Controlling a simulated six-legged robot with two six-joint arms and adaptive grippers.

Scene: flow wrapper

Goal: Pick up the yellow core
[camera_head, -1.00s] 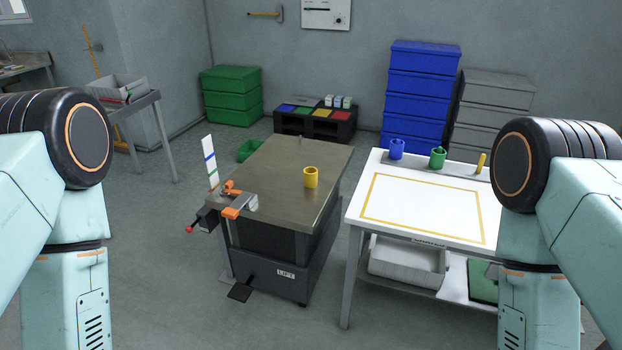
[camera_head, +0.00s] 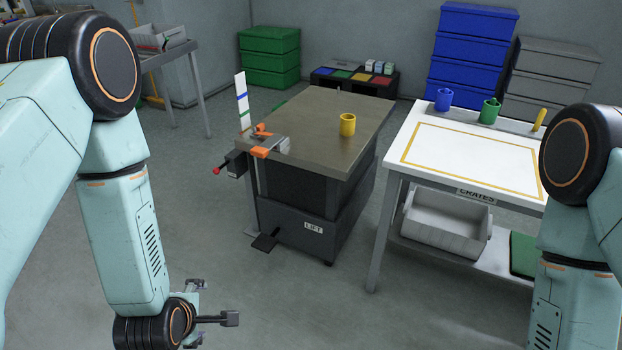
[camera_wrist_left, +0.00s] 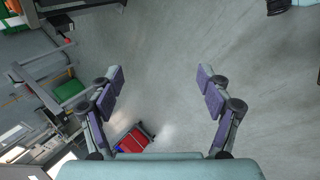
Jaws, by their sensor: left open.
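The yellow core (camera_head: 347,125) is a short hollow cylinder. It stands upright on the grey-brown top of the lift table (camera_head: 325,110), towards the right side of the top. My left gripper (camera_head: 212,304) is low at the bottom of the head view, in front of and to the left of the lift table, well apart from the core. In the left wrist view its fingers (camera_wrist_left: 160,84) are spread wide with only bare floor between them. The core does not show in that view. My right arm shows at the right edge of the head view, but its gripper is out of sight.
An orange-and-black clamp (camera_head: 265,145) and a striped upright strip (camera_head: 242,100) stand at the table's left edge. A white table (camera_head: 470,150) on the right holds a blue cup (camera_head: 444,99), a green cup (camera_head: 490,110) and a yellow rod (camera_head: 539,120). The floor around my left gripper is clear.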

